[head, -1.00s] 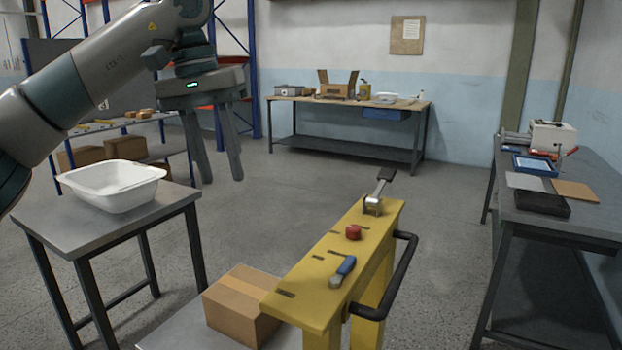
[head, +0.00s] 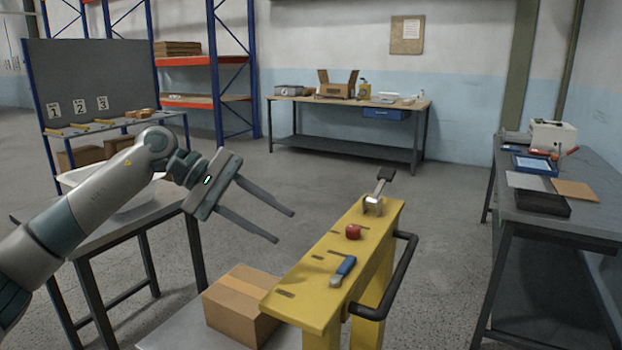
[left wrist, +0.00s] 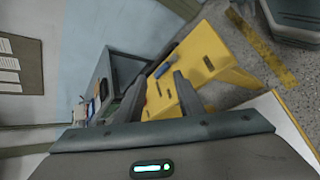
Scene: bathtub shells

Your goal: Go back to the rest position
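My left gripper (head: 284,227) is open and empty in the head view, in the air to the left of the yellow stand (head: 318,290). Its two fingers point right and slightly down, with a clear gap between them. In the left wrist view the fingers (left wrist: 160,100) are apart, with the yellow stand (left wrist: 208,55) behind them. A white tub (head: 72,180) sits on the grey table (head: 165,205) at left, largely hidden behind my left arm. My right gripper is not in view.
A dark workbench (head: 560,228) is at right. The floor (head: 300,180) behind the stand is clear.

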